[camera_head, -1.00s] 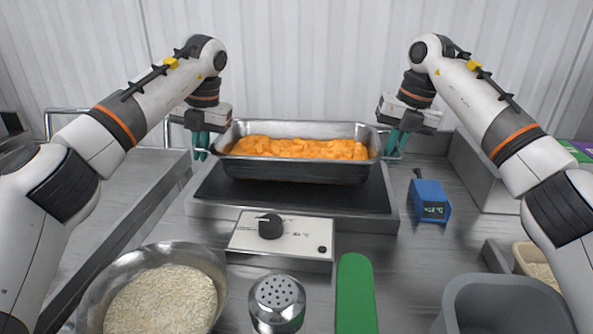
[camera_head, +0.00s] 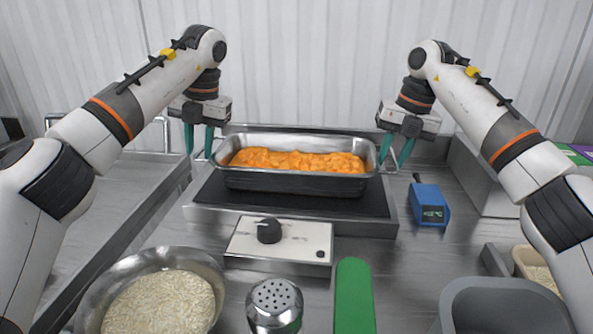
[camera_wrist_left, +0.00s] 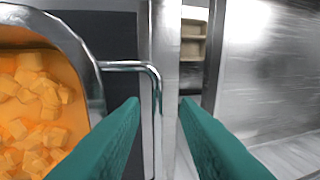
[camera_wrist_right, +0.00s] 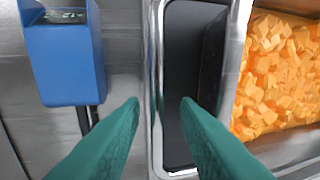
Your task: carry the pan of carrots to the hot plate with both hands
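The metal pan (camera_head: 295,185) of orange carrot pieces (camera_head: 297,161) sits level on the black top of the hot plate (camera_head: 212,196). My left gripper (camera_head: 199,157) is open at the pan's left end. In the left wrist view, the pan's handle (camera_wrist_left: 135,66) reaches toward the space between its parted fingers (camera_wrist_left: 160,101). My right gripper (camera_head: 394,163) is open at the pan's right end. In the right wrist view, its parted fingers (camera_wrist_right: 160,101) are empty, over the hot plate's edge, with the pan wall to the right.
A control box with a black knob (camera_head: 268,230) is in front of the hot plate. A blue device (camera_head: 429,204) stands right of it. A rice bowl (camera_head: 160,300), a shaker (camera_head: 275,305), a green strip (camera_head: 354,296) and a grey bin (camera_head: 505,303) line the front.

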